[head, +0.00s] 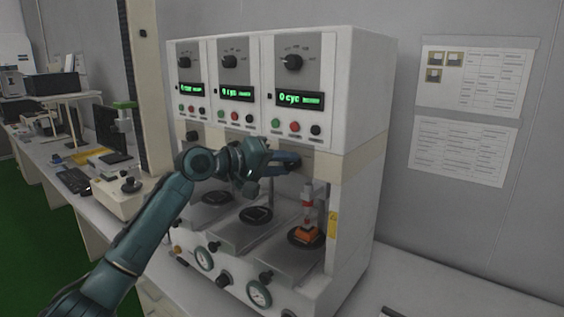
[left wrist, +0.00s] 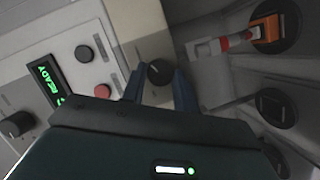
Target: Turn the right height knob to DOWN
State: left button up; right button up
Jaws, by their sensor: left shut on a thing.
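The test machine (head: 363,120) has three stations, each with a selector dial, a green display and buttons. The right height knob is a small dark round knob on the beige band below the right station's buttons; it shows in the left wrist view (left wrist: 159,71). My left gripper (head: 296,161) reaches in from the left, with its fingers at this knob, one on each side, shut on it. In the head view the fingers mostly hide the knob, and its pointing direction and labels cannot be read. My right gripper is in neither view.
Below the knob, a red and white plunger (head: 307,197) stands over an orange block (head: 306,235) on the right station's round pad. Gauges (head: 258,293) line the machine's lower front. A beige column (head: 147,90) stands to the left. Papers (head: 470,80) hang on the right wall.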

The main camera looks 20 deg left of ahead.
pick_arm(q)
jog(key=o, duration=1)
jog(key=shift+c, duration=0.2)
jog(key=b+v, duration=0.3)
jog(key=v, duration=1)
